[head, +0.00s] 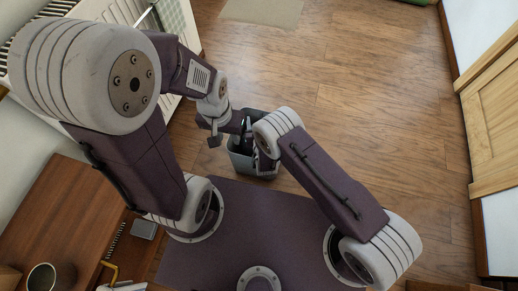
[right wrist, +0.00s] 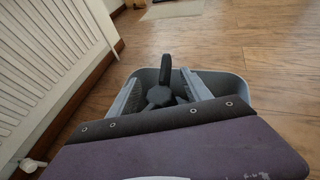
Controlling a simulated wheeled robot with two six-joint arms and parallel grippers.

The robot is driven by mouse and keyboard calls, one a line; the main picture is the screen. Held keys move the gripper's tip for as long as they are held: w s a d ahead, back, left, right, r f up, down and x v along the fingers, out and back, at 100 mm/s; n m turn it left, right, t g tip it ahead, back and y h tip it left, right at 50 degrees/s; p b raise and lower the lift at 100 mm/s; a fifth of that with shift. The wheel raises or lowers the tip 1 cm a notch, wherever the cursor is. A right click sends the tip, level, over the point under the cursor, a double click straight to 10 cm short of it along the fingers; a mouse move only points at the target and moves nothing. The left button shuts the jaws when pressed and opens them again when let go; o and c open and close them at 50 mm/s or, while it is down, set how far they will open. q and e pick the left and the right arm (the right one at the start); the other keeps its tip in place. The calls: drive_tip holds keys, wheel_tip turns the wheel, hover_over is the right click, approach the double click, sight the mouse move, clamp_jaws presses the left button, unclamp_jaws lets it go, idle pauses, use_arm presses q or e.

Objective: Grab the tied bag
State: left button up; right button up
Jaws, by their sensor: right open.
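The tied bag (right wrist: 160,97) is dark, with a knotted top and an upright tail, and sits in a grey bin (right wrist: 236,84) in the right wrist view. My right gripper (right wrist: 160,76) is open, with one grey finger on each side of the bag's top. Whether either finger touches the bag I cannot tell. In the head view the bin (head: 240,164) stands on the floor, partly hidden by my right arm. My left gripper (head: 213,137) is just left of the bin, and its finger opening is unclear. The lower bag is hidden.
A white slatted radiator (right wrist: 45,65) runs along the left wall, close to the bin. A brown wooden desk (head: 65,195) with a dark mug (head: 42,278) is at the lower left. Open wooden floor (head: 390,120) lies to the right. A beige rug (head: 262,10) lies ahead.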

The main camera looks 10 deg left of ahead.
drive_tip(key=shift+c, duration=0.4)
clamp_jaws()
idle(0.9)
